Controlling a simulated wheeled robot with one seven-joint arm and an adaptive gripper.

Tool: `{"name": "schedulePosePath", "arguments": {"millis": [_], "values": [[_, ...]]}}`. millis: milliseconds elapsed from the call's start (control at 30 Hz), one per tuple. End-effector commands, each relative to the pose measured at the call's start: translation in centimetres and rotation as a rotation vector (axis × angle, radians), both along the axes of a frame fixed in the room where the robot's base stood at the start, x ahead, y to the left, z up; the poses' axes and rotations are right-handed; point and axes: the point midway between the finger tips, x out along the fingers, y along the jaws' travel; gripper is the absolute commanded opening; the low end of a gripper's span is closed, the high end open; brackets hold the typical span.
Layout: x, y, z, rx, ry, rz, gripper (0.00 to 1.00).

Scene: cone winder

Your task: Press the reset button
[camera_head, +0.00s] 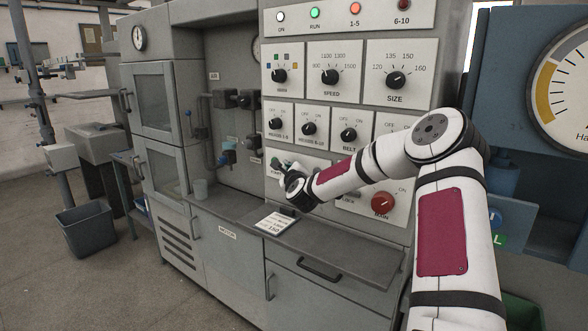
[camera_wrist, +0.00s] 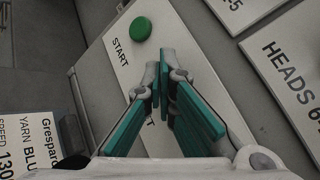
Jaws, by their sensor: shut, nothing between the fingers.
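The reset button cannot be made out in either view. In the wrist view, a white plate (camera_wrist: 108,66) bears a round green button (camera_wrist: 141,29) with the label START. Farther along that plate a partly covered label ends in "T", and my gripper hides the area around it. My gripper (camera_wrist: 161,82) is shut and empty, its teal-padded fingers meeting in front of this plate, just below the green button in the picture. In the head view my gripper (camera_head: 280,166) is at the lower left of the control panel, over the START plate. Whether it touches the plate cannot be told.
Selector knobs sit above, including the size knob (camera_head: 396,80) and speed knob (camera_head: 330,77). A red knob (camera_head: 382,202) is at lower right, below my forearm.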

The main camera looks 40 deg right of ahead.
Motion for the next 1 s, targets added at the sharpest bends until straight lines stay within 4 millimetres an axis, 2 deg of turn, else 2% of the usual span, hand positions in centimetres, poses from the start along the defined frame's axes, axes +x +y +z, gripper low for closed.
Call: {"name": "schedulePosePath", "arguments": {"millis": [567, 1000], "values": [[0.0, -0.3, 0.0, 0.0, 0.001, -0.001, 0.0], [-0.5, 1.2, 0.0, 0.0, 0.001, -0.001, 0.0]]}}
